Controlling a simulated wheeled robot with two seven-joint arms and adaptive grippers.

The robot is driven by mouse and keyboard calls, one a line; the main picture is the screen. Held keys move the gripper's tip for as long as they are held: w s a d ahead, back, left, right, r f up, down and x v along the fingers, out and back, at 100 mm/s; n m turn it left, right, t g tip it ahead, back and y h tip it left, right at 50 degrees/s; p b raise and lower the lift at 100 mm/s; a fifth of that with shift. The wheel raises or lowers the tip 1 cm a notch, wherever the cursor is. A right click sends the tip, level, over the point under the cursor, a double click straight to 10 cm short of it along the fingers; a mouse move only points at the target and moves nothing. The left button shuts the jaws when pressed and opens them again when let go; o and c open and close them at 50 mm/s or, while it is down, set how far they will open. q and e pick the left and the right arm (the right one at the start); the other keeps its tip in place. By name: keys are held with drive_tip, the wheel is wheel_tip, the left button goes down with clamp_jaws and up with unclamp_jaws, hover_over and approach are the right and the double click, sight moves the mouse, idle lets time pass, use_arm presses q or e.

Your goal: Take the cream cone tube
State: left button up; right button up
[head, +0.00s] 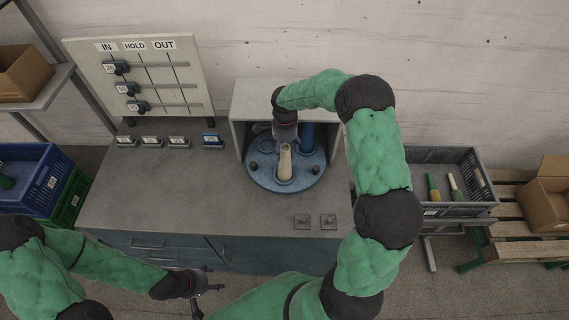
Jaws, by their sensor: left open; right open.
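The cream cone tube (285,163) stands upright on the round blue turntable (262,180), near its front. My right gripper (285,141) is open, just behind and above the cream tube in the picture. Its fingers are small and partly hidden, so I cannot tell whether they touch the tube. A dark blue tube (307,138) stands on the turntable to the right of that gripper. My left gripper (206,285) is open and empty in front of the bench, low in the picture.
The turntable sits partly inside a grey open-fronted housing (236,103) on the grey bench (150,196). A board with IN, HOLD and OUT columns (140,62) stands at the back left. A grey crate (462,211) at right holds several tubes. The bench's left-middle top is clear.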

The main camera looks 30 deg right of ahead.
sight(285, 162)
drive_tip(key=shift+f+p, duration=0.45)
drive_tip(key=shift+f, duration=2.1)
drive_tip(key=shift+s, duration=0.1)
drive_tip(key=c, duration=1.1)
